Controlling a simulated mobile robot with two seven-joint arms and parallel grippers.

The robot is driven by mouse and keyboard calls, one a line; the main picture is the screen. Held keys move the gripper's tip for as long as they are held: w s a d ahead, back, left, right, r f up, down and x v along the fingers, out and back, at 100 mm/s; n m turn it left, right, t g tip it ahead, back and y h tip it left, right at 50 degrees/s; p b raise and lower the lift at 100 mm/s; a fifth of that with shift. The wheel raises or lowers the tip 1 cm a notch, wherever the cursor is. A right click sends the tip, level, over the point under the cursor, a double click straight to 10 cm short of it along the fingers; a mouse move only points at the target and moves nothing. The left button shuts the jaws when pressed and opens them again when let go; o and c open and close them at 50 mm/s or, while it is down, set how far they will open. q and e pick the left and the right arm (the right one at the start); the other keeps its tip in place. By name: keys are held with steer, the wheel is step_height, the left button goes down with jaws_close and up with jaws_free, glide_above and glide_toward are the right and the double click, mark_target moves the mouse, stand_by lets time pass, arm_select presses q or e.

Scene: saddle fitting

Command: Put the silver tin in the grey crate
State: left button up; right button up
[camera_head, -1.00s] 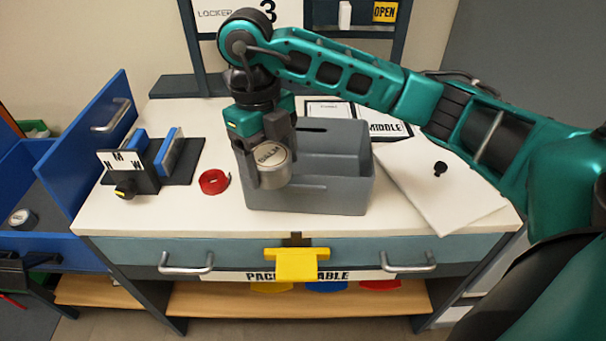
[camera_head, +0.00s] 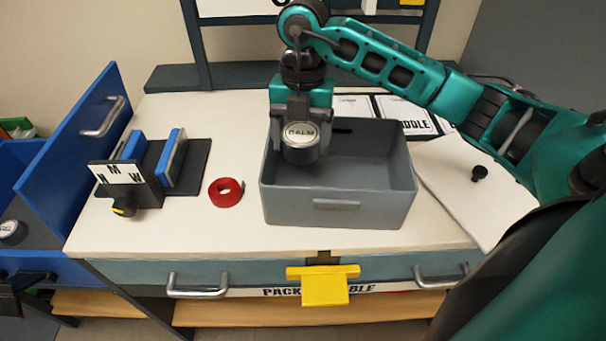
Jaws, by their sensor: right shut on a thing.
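The silver tin (camera_head: 302,155), a round tin with BALM on its lid, is between the fingers of my right gripper (camera_head: 301,132). The gripper is shut on it and points down. The grey crate (camera_head: 338,205) stands on the white tabletop, its open top up. In the picture the tin lies over the left part of the crate's opening, near the left wall. I cannot tell whether the tin's underside is below the rim. The visible crate floor looks empty.
A red tape roll (camera_head: 226,192) lies left of the crate. A dark stand with blue pads (camera_head: 150,170) is further left, beside a blue panel (camera_head: 78,160). A white board (camera_head: 475,185) with a black knob lies right. Another round tin (camera_head: 12,231) is at far left.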

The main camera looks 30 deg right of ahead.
mark_target(301, 159)
step_height(301, 159, down, 5)
steer(key=shift+f, duration=0.2)
arm_select(q)
steer(key=shift+w+f+b, duration=0.15)
steer(key=shift+w+b, duration=0.2)
steer(key=shift+w, duration=0.05)
arm_select(e)
steer(key=shift+f, duration=2.1)
steer(key=shift+f, duration=0.1)
steer(key=o, duration=0.9)
steer(key=shift+c, duration=0.2)
arm_select(q)
steer(key=shift+s+f, duration=0.15)
arm_select(e)
steer(key=shift+r, duration=0.25)
steer(key=r, duration=0.7)
steer(key=w+d+r, duration=0.1)
steer(key=r, duration=0.3)
steer(key=shift+r+p, duration=0.3)
steer(key=shift+p, duration=0.1)
arm_select(q)
steer(key=shift+s+r, duration=0.1)
steer(key=shift+r, duration=0.25)
